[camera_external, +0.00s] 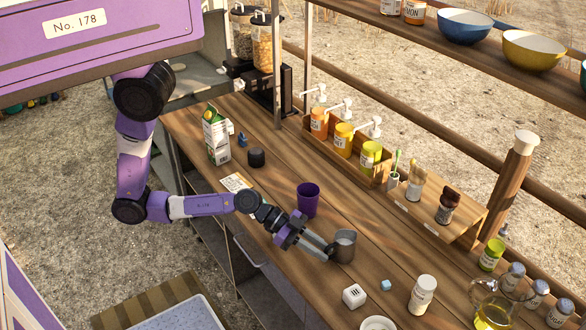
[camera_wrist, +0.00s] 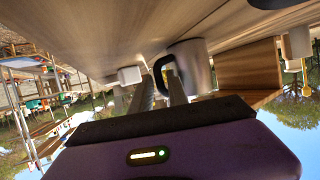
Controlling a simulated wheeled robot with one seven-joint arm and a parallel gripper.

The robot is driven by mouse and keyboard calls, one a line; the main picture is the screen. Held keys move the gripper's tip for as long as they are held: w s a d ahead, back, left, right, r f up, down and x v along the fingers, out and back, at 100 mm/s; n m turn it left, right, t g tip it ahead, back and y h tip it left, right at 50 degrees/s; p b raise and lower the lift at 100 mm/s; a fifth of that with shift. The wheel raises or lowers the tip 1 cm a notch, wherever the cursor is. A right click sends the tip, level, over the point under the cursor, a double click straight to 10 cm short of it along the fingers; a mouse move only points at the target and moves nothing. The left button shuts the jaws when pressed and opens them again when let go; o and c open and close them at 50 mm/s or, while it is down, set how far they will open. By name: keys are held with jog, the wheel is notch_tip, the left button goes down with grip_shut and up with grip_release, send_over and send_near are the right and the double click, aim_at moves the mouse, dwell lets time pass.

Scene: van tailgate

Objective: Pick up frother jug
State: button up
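The frother jug (camera_external: 344,246) is a small grey metal jug standing upright on the wooden counter, toward the front edge. In the wrist view, which is upside down, the jug (camera_wrist: 194,66) shows its grey body and a dark handle. My gripper (camera_external: 329,250) is low over the counter at the jug's left side. In the wrist view my gripper (camera_wrist: 160,82) has its two fingers apart, with the dark handle showing between their tips. I cannot tell whether either finger touches the handle.
A purple cup (camera_external: 308,199) stands close behind my gripper. A white cube-shaped block (camera_external: 354,296), a small blue cube (camera_external: 386,286) and a white-lidded jar (camera_external: 422,294) stand to the right. A wooden bottle rack (camera_external: 345,150) is at the back. The counter's middle is fairly clear.

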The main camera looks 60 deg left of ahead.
grip_shut()
jog(key=shift+r, duration=0.25)
dwell(1.4)
